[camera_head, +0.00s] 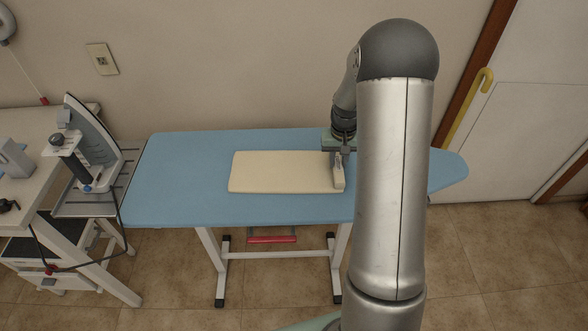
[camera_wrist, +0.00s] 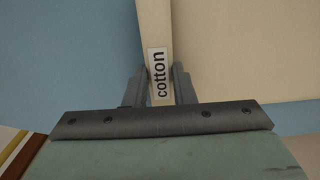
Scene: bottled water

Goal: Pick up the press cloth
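A flat cream rectangle, seemingly the press cloth (camera_head: 284,171), lies on the blue ironing board (camera_head: 190,205). A narrow cream strip with a "cotton" label (camera_wrist: 158,73) stands out along its right end in the head view. I cannot tell whether this strip is a fold of the cloth or a separate piece. My gripper (camera_wrist: 161,68) is over this end, pointing down, and it also shows in the head view (camera_head: 337,165). Its fingers are apart, on either side of the labelled strip. Whether they press on it is unclear.
An upright iron (camera_head: 92,140) stands on a rack left of the board, beside a white table (camera_head: 25,185). A yellow cane-like handle (camera_head: 470,105) leans by the door at right. The board's left part is clear. My arm hides part of its right side.

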